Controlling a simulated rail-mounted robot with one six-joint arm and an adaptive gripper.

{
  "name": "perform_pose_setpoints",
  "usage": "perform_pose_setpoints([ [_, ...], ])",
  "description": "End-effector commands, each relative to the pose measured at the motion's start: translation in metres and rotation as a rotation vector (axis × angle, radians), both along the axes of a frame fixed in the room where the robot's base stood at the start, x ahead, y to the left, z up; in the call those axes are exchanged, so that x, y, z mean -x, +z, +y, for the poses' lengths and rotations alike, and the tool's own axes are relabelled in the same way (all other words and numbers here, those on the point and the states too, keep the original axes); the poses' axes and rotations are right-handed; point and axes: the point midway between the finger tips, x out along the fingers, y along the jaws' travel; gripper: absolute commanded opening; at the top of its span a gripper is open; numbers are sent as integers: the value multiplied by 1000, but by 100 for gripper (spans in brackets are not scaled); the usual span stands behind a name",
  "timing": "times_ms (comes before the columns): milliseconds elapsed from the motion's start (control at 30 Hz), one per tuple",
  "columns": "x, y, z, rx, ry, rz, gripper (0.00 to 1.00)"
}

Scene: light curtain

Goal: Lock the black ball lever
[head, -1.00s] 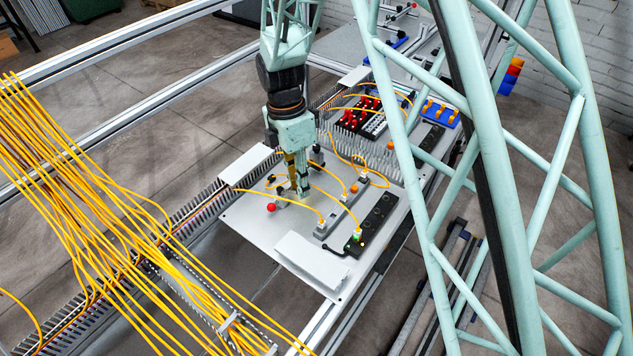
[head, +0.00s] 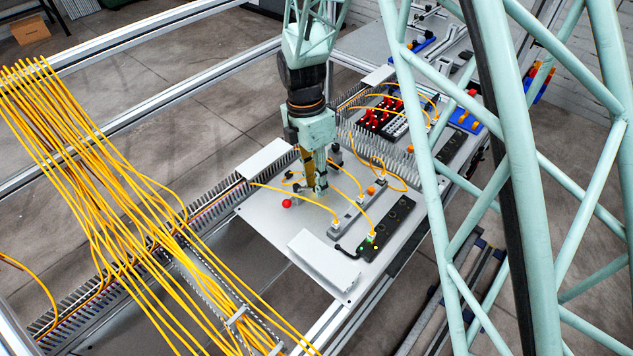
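My gripper (head: 317,190) points down at the light grey panel (head: 262,222), just right of a red ball (head: 287,203). Its fingers are small and partly overlap, so I cannot tell whether they are open or shut, or touching anything. A dark round knob (head: 335,151) shows just behind and right of my gripper; it may be the black ball lever, but its arm and base are hidden or too small to make out.
Yellow cables arch over the panel around my gripper. A grey socket strip (head: 350,217) and a black block with lit lamps (head: 389,228) lie to the right. A white cover (head: 322,262) stands in front. Red connectors (head: 380,113) sit behind.

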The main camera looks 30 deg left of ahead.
Motion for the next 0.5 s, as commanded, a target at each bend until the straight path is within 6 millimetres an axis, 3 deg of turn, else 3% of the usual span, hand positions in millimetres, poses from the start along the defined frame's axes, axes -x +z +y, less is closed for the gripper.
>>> perform_pose_setpoints([
  [500,-2,4,2,-4,-1,-3,27],
])
